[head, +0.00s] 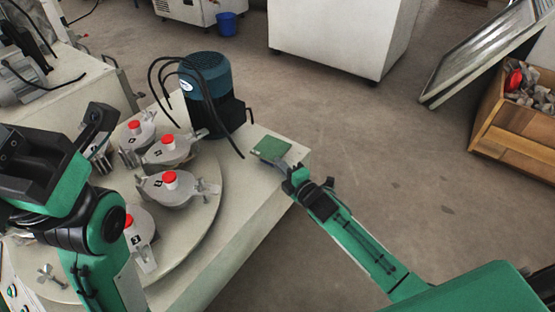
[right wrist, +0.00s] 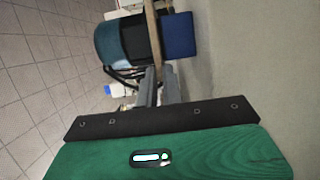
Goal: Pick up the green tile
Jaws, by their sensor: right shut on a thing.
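The green tile (head: 271,148) is a flat square at the far right corner of the pale table, beside the blue motor. My right gripper (head: 283,163) reaches it from the lower right and is shut on its near edge. I cannot tell whether the tile is lifted clear of the table. In the right wrist view, the two grey fingers (right wrist: 158,88) are close together, and a dark blue square face (right wrist: 179,35) shows beyond them; I cannot be sure it is the tile. My left gripper (head: 99,138) is over the turntable; its finger gap is unclear.
A blue motor (head: 207,92) with black cables stands behind the tile. A round turntable (head: 205,215) bears several grey fixtures with red knobs (head: 170,178). A wooden crate (head: 515,130) stands on the floor at right.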

